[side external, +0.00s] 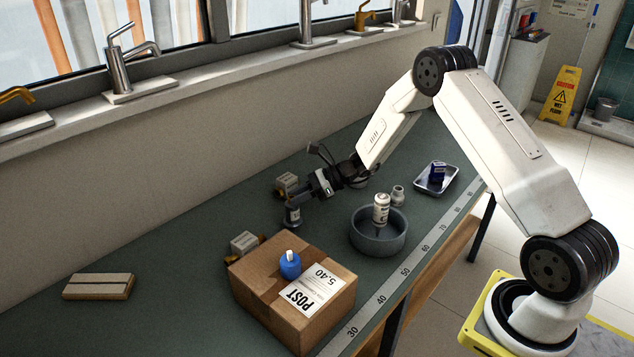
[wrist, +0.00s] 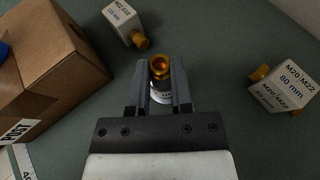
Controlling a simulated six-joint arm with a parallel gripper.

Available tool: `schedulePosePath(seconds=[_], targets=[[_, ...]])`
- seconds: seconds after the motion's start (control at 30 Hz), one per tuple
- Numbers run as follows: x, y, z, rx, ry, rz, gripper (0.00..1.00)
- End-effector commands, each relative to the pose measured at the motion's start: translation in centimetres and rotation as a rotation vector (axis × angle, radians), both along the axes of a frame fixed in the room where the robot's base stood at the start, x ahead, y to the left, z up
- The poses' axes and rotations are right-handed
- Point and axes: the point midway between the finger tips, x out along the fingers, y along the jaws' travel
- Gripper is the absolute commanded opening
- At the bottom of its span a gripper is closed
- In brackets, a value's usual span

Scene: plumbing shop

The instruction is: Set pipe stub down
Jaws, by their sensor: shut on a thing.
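The pipe stub (wrist: 160,66) has a brass-coloured, open upper end and a white band lower down in the wrist view. My gripper (wrist: 160,85) is shut on it, with a grey finger on each side. In the side view my gripper (side external: 299,202) reaches down to the bench from the right, and the stub (side external: 292,217) is upright, mostly hidden by the fingers. Its lower end is at or close to the green bench top; I cannot tell whether it touches.
White blocks with brass fittings stand on both sides (side external: 243,242) (side external: 287,182). A cardboard parcel (side external: 258,285) with a blue item (side external: 290,264) on top is in front. A grey bowl (side external: 366,240) holds a white can (side external: 381,208). A tray (side external: 450,184) lies right.

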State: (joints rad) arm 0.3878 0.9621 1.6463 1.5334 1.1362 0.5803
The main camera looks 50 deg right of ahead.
Motion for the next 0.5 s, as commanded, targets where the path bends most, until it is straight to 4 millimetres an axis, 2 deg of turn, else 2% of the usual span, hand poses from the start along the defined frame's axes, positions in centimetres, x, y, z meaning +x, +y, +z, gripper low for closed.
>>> schedulePosePath(seconds=[0.2, 0.5], targets=[[0.0, 0.0, -2.0, 0.001, -0.002, -0.002, 0.00], [0.0, 0.0, -2.2, 0.000, -0.004, -0.002, 0.00]])
